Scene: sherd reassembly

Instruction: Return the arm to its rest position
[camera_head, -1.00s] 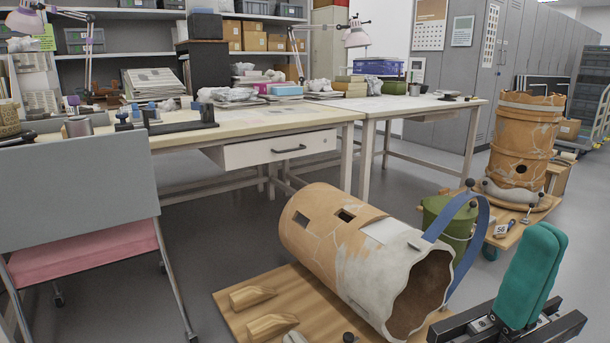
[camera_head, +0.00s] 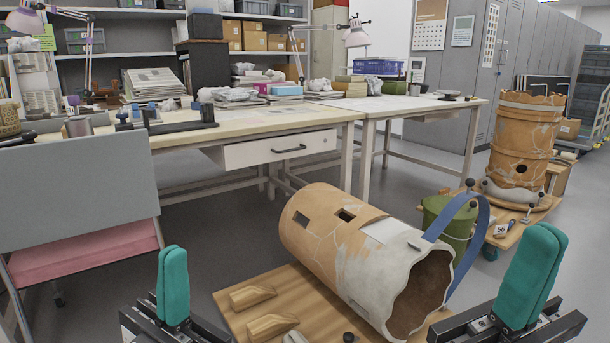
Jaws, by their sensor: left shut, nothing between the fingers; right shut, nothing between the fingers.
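My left gripper (camera_head: 173,286) shows at the bottom left, its teal fingers together and empty. It is beside the left edge of the wooden board (camera_head: 285,290), apart from the vessel. My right gripper (camera_head: 531,276) shows at the bottom right, its teal fingers together and empty, to the right of the vessel's open end. A large reassembled terracotta vessel (camera_head: 330,238) with pale fill patches lies on its side on the board. A blue strap (camera_head: 470,262) loops at its open end. Most of both arms is out of view.
Wooden cradle blocks (camera_head: 253,297) lie on the board. A grey-backed chair (camera_head: 80,195) with a pink seat stands at left. Worktables (camera_head: 290,125) stand behind. A green bucket (camera_head: 446,218) stands behind the vessel. A second tall vessel (camera_head: 523,143) stands on a dolly at right.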

